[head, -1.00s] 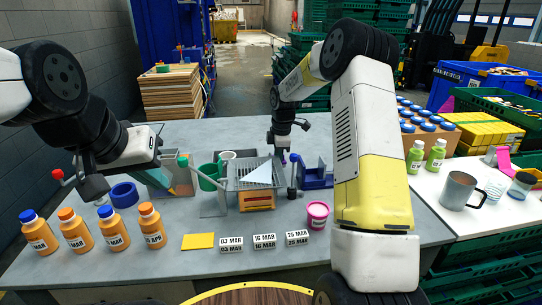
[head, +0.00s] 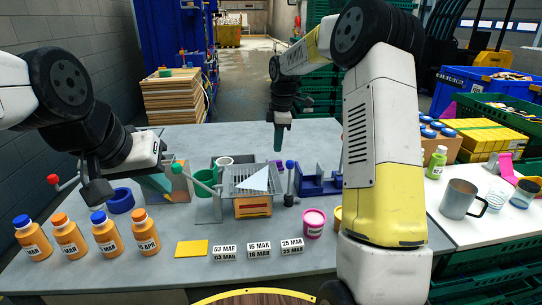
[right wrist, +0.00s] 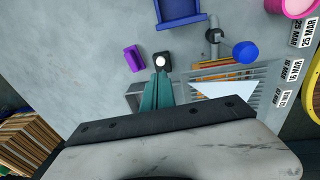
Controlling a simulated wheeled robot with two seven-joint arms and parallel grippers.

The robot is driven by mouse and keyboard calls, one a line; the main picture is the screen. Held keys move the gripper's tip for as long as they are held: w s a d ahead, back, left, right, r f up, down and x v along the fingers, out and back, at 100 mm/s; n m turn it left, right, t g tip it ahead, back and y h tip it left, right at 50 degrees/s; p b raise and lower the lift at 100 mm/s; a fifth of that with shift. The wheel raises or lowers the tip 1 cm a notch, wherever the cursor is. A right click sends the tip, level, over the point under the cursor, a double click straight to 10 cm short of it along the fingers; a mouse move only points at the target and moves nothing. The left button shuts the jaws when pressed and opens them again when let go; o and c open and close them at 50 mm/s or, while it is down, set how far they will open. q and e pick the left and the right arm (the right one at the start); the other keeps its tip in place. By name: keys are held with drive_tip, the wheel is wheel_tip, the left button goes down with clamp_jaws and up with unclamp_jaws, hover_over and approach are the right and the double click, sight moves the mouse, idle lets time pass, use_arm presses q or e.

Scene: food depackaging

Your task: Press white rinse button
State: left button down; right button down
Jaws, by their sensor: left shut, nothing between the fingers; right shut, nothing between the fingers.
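The white rinse button (right wrist: 161,62) is a small round white cap on a black square base in the right wrist view. I cannot make it out in the head view. My right gripper (right wrist: 161,76) has its teal fingers together and empty, with the tips just beside the button in that picture; I cannot tell whether they touch it. In the head view the right gripper (head: 279,149) points down behind the metal grate. My left gripper (head: 98,192) is shut and empty, above the table at the left, near the blue ring.
Near the button are a purple block (right wrist: 133,58), a blue holder (right wrist: 180,10) and a blue-knobbed lever (right wrist: 244,52). The grate (head: 248,180) carries a white triangular piece. Orange bottles (head: 146,232) stand at the front left. A mug (head: 459,198) stands on the right table.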

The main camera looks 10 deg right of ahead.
drive_tip(key=shift+s+r, duration=0.15)
drive_tip(key=shift+r, duration=1.5)
drive_tip(key=shift+f, duration=0.1)
idle(2.8)
drive_tip(key=s+a+f+m+t+y, duration=0.1)
drive_tip(key=a+f+m+t+y, duration=0.1)
drive_tip(key=a+m+y, duration=0.55)
drive_tip(key=w+d+m+t+h, duration=0.2)
drive_tip(key=d+m, duration=0.5)
drive_tip(key=m, duration=0.5)
drive_tip(key=shift+f+t+h, duration=0.2)
drive_tip(key=shift+t+h, duration=0.25)
drive_tip(key=shift+t, duration=0.65)
drive_tip(key=shift+d+m, duration=0.1)
drive_tip(key=shift+m, duration=0.15)
drive_tip(key=shift+f, duration=4.4)
